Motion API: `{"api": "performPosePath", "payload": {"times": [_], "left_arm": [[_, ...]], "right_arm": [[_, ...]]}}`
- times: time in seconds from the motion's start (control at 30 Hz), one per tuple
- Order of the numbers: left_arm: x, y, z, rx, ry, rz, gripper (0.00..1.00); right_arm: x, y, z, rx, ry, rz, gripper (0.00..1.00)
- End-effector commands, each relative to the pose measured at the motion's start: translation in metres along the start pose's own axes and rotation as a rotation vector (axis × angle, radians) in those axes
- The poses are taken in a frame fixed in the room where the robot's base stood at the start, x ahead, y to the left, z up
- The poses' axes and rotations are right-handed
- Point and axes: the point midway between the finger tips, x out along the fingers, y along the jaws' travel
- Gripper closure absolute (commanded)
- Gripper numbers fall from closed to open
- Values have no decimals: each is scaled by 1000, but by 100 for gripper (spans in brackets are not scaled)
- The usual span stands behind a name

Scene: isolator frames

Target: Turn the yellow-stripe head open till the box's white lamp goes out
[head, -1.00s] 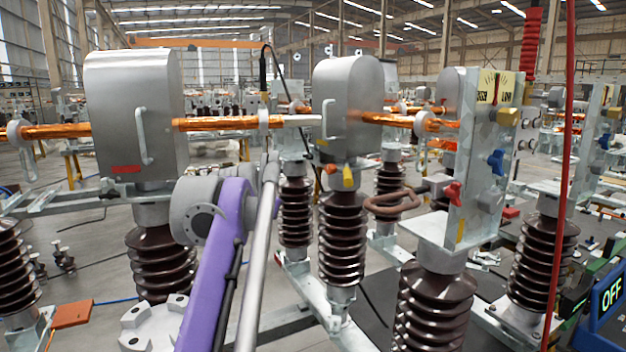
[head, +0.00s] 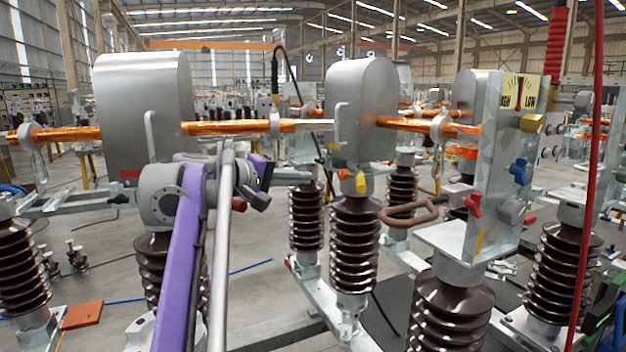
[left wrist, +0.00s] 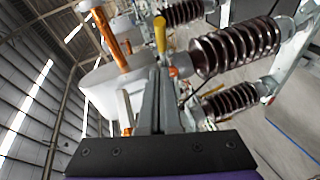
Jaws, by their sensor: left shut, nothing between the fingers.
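The middle grey metal head (head: 362,105) stands on a brown ribbed insulator, with a yellow lever (head: 362,184) below its body. I cannot make out a white lamp. My right gripper is out of view.
Another grey head (head: 143,110) with a red stripe stands at left, behind my arm. A copper bar (head: 235,127) joins the heads. At right a metal panel (head: 495,170) carries a HIGH/LOW dial, red and blue knobs and a brown loop handle (head: 408,213). A red cable hangs at far right.

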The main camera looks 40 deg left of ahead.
Motion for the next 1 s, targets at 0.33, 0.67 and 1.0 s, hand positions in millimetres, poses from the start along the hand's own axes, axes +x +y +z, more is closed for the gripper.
{"api": "performPosePath", "payload": {"times": [0.33, 0.67, 1.0], "left_arm": [[75, 1, 0, 2, -3, 1, 100], [109, 0, 25, 3, -1, -2, 100], [112, 0, 28, 2, 0, -2, 100]], "right_arm": [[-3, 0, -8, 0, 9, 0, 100], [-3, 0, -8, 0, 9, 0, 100], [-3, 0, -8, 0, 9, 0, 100]]}}
